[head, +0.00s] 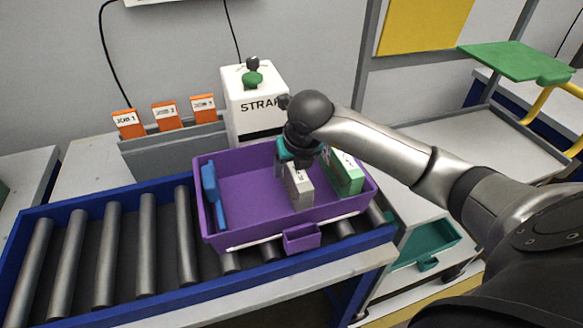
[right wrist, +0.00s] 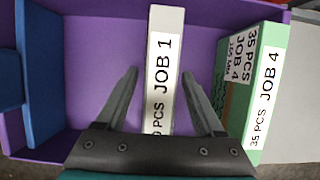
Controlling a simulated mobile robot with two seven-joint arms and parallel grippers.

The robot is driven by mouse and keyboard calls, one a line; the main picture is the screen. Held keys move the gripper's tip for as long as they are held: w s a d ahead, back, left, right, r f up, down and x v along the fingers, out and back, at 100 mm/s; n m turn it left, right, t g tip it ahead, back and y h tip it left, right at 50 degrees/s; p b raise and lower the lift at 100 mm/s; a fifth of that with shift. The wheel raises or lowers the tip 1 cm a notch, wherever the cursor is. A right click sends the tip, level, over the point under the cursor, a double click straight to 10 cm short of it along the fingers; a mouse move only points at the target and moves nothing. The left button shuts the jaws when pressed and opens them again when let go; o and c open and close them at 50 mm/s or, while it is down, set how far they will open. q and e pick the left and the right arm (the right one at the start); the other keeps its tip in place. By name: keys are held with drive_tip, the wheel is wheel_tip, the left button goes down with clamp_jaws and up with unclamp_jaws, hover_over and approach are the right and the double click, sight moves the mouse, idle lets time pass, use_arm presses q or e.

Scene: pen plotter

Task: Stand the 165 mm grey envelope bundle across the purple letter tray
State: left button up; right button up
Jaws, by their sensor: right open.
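The purple letter tray (head: 244,183) sits on the roller conveyor. A grey envelope bundle (head: 299,186) with a white label stands on edge in the tray, right of its middle. In the right wrist view the bundle (right wrist: 165,50) reads "JOB 1"; its size marking is not readable. My right gripper (head: 290,166) is above the bundle. In the right wrist view its open fingers (right wrist: 160,75) are on either side of the bundle, with a gap on both sides. My left gripper is not in view.
A green bundle (head: 343,172) labelled "JOB 4" stands at the tray's right end, near the right finger. A blue plate (head: 213,195) stands at the left end. Purple floor between blue plate and grey bundle is clear. A white strap machine (head: 254,105) stands behind the tray.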

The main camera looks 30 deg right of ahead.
drive_tip(key=p+v, duration=0.1)
drive_tip(key=v, duration=0.9)
drive_tip(key=shift+s+r, duration=0.15)
drive_tip(key=shift+r, duration=0.15)
